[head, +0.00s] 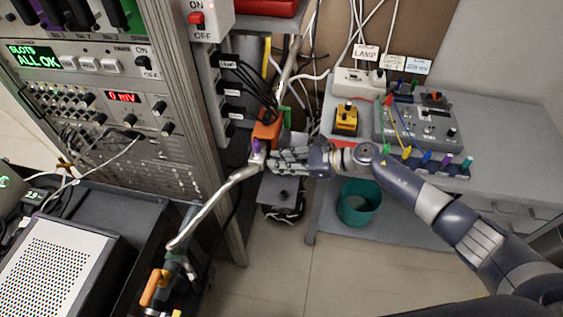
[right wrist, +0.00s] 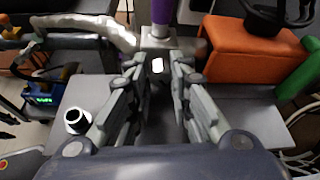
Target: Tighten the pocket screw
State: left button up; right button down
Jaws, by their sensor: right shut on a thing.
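My right gripper (head: 272,158) reaches in from the right in the head view, with its fingertips at a small purple-topped metal piece (head: 258,146). In the right wrist view the purple part (right wrist: 162,12) stands upright just past my two fingers (right wrist: 160,75), on a small metal block (right wrist: 158,40). My left gripper does not show.
A bent silver tube (head: 215,203) runs from the lower left to the purple-topped piece. An orange block (head: 267,130) with a green cylinder (head: 287,119) sits close behind my fingers. The instrument rack (head: 228,215) stands left; a teal bin (head: 358,207) stands below my right arm.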

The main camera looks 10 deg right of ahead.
jog(key=m+b, duration=0.1)
jog(key=g+b, duration=0.1)
jog(key=b, duration=0.1)
jog(key=shift+w+f+m, duration=0.15)
jog(key=shift+f+m, duration=0.1)
jog(key=shift+m, duration=0.15)
jog(key=shift+r+m+g+b, duration=0.15)
jog(key=shift+m+g+b, duration=0.15)
jog(key=shift+g, duration=0.2)
jog(key=shift+r, duration=0.1)
jog(key=c, duration=1.7)
grip_release()
jog(key=shift+d, duration=0.2)
jog(key=v, duration=1.1)
jog(key=shift+d, duration=0.4)
